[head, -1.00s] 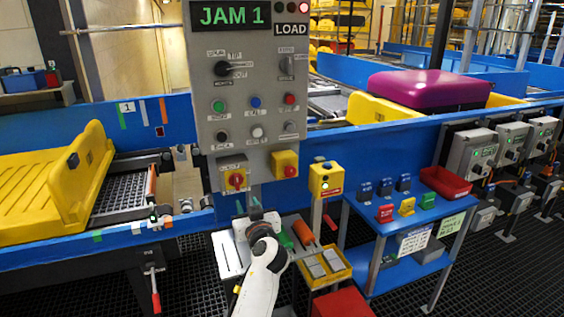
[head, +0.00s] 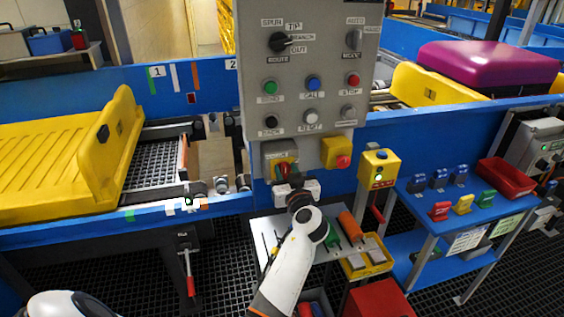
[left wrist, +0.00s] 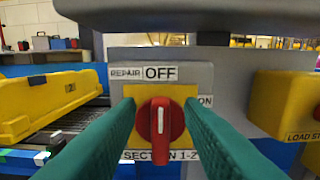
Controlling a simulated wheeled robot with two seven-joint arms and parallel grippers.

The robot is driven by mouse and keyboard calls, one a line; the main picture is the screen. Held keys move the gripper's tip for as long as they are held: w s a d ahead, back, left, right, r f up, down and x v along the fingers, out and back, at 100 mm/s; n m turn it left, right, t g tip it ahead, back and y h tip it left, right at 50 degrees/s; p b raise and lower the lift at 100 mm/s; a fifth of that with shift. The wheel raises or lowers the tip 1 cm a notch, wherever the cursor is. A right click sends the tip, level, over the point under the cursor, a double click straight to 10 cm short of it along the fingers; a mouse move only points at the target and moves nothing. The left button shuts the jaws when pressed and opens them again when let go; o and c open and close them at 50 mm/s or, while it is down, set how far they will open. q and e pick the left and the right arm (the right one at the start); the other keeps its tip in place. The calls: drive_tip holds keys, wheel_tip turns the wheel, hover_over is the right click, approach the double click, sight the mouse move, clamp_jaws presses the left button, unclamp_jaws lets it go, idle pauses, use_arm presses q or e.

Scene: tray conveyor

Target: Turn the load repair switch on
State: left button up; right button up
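The repair switch is a red rotary knob (left wrist: 160,120) on a yellow plate at the bottom of the grey panel (head: 305,95). In the left wrist view its handle is upright, with its white mark towards the OFF label (left wrist: 160,73); the ON label (left wrist: 205,101) is at the right, partly hidden. "SECTION 1-2" is printed below. In the head view the knob (head: 284,168) is partly covered by my left gripper (head: 286,177). My left gripper's green fingers (left wrist: 159,103) are open, one on each side of the knob, with a gap visible. My right gripper is not in view.
A yellow box with a red button (head: 337,153) sits just right of the switch. A yellow post box (head: 379,170), a blue table (head: 465,212) with coloured blocks and a red bin (head: 507,177) stand further right. The conveyor with a yellow tray (head: 60,160) is left.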

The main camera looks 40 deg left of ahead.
use_arm(q)
drive_tip(key=shift+w+a, duration=0.1)
drive_tip(key=shift+r, duration=0.1)
clamp_jaws()
